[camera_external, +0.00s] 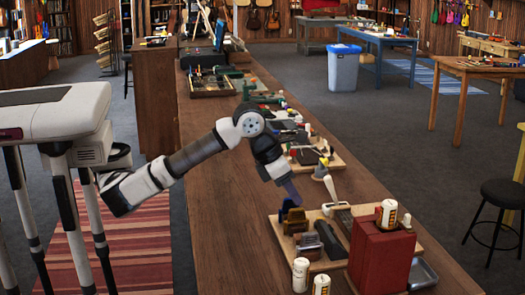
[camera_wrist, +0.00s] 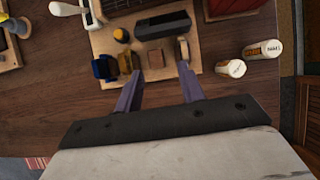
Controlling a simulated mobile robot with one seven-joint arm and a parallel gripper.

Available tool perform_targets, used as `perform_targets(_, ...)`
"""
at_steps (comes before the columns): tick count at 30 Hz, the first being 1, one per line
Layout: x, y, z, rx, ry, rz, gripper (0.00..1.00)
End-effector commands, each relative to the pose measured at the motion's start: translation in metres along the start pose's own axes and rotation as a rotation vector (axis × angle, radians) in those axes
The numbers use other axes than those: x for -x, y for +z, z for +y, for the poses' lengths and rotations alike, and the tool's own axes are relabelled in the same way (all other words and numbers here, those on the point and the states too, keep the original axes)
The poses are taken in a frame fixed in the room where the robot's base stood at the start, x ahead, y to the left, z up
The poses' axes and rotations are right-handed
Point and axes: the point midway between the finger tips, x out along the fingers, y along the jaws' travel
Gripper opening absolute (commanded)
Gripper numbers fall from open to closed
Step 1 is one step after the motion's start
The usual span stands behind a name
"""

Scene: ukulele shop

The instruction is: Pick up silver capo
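No capo is clearly recognisable as silver in either view. A small grey piece (camera_wrist: 155,59), whose identity I cannot confirm, lies on a light wooden board (camera_wrist: 101,42) in the wrist view, between and just beyond my fingertips. My gripper (camera_wrist: 160,68) is open and empty, its two purple fingers spread towards the board's near edge. In the external view my gripper (camera_external: 290,191) points down above the board's far left corner. A blue piece (camera_wrist: 103,68) and a tan piece (camera_wrist: 124,62) lie left of the grey one, and a tan rounded piece (camera_wrist: 183,50) lies right of it.
Bare wooden counter (camera_external: 225,235) lies to the left.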

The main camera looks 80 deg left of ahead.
Motion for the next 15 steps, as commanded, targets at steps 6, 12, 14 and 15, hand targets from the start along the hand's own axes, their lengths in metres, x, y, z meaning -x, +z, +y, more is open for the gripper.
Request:
perform_targets(6,0.016,-0.028,-0.035,-0.016,-0.017,-0.023,0.39)
perform_targets(12,-0.016,-0.027,-0.036,-0.015,-0.014,-0.021,0.39)
perform_targets(14,-0.028,-0.027,-0.037,-0.015,-0.015,-0.022,0.39)
perform_targets(15,-0.036,-0.026,-0.037,-0.015,-0.015,-0.022,0.39)
